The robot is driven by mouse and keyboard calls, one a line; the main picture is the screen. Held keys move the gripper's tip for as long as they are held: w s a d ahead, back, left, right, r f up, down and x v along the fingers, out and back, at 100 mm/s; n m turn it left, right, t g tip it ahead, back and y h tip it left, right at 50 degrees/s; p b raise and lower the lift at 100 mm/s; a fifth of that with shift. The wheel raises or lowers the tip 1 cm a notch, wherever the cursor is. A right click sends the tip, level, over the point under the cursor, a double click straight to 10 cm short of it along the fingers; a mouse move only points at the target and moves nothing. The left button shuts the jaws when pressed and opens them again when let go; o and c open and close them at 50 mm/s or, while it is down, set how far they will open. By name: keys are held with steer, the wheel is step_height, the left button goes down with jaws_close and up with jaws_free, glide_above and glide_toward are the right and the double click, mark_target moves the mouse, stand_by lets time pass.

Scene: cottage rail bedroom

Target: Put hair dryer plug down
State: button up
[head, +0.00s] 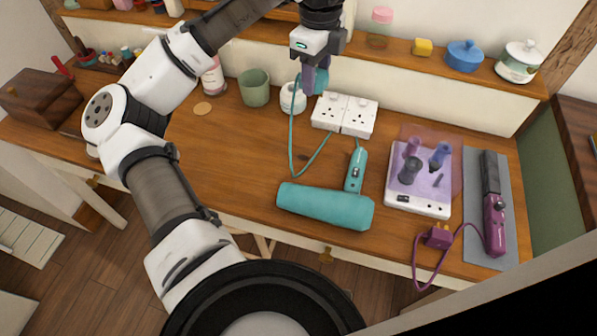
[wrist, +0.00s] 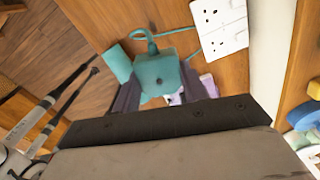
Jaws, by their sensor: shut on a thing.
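My gripper (head: 314,82) is shut on the teal hair dryer plug (head: 322,80) and holds it above the back of the wooden desk (head: 235,150). In the wrist view the plug (wrist: 158,76) sits between the fingers, with its cord curling from its far side. The teal hair dryer (head: 325,206) lies on the desk near the front edge, handle (head: 355,170) pointing back. Its cord (head: 291,140) hangs from the plug and loops to the handle. The white double wall socket (head: 345,115) is below and right of the plug; it also shows in the wrist view (wrist: 222,25).
A white jar (head: 293,98) and green cup (head: 254,88) stand close by on the left. A white appliance (head: 418,200) with purple pieces and a purple styling tool (head: 494,222) on a grey mat (head: 509,185) occupy the right. The desk's left middle is mostly clear.

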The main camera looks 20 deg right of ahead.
steer(key=shift+s+a+r+m, duration=0.35)
steer(key=shift+s+r+m, duration=0.1)
steer(key=shift+m, duration=0.25)
steer(key=shift+s+a+f, duration=0.1)
steer(key=shift+f, duration=0.15)
step_height(320, 180, down, 19)
steer(key=shift+f+p, duration=0.15)
steer(key=shift+p, duration=0.3)
steer(key=shift+f, duration=0.1)
steer(key=shift+f, duration=0.4)
steer(key=o, duration=1)
step_height(320, 180, up, 13)
steer(key=b, duration=0.1)
